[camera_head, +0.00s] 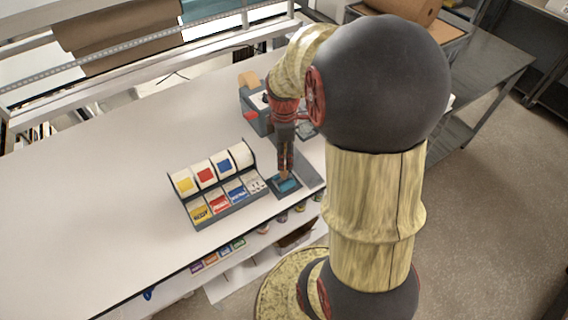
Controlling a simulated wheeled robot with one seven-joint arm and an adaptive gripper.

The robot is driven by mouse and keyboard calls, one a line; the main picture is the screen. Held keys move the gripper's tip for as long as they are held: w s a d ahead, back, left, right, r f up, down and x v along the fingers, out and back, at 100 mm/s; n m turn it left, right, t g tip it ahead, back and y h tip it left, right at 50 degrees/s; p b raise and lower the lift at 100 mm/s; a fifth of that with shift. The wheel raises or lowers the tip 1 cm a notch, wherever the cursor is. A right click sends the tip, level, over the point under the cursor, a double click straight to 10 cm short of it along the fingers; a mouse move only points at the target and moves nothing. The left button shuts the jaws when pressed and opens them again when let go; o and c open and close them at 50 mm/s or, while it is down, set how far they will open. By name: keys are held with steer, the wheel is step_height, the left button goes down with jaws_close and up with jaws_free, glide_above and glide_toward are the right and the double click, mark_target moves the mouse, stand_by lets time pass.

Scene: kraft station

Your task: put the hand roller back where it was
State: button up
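My gripper (285,166) points straight down over the front edge of the table, right of the label dispenser. A tan, handle-like piece (284,174) shows at its fingertips and looks like part of the hand roller. Just below is a small teal-blue piece (289,186) on a dark grey mat (304,185). I cannot tell whether the teal piece belongs to the roller or lies under it. The fingers are close around the tan piece, but it is too small to tell whether they grip it. My arm hides part of the area to the right.
The label dispenser (181,207) with yellow, red and blue rolls stands close left of my gripper. A grey device (251,113) stands behind it. The white table (90,200) is clear on the left. A shelf with small coloured boxes (211,259) is below the front edge.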

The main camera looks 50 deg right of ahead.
step_height(320, 180, up, 3)
steer(key=shift+f, duration=0.1)
steer(key=s+a+r+m+t, duration=0.2)
steer(key=a+r+m, duration=0.3)
steer(key=a, duration=0.6)
steer(key=s+a+r+m+t, duration=0.3)
steer(key=s+a+r+m, duration=0.1)
steer(key=a+r, duration=0.6)
steer(key=shift+s+a+r+m+t, duration=0.2)
steer(key=shift+s+a+m+t, duration=0.15)
steer(key=shift+s+a, duration=0.5)
steer(key=shift+w, duration=0.15)
step_height(320, 180, down, 9)
steer(key=b, duration=0.8)
steer(key=shift+r, duration=0.15)
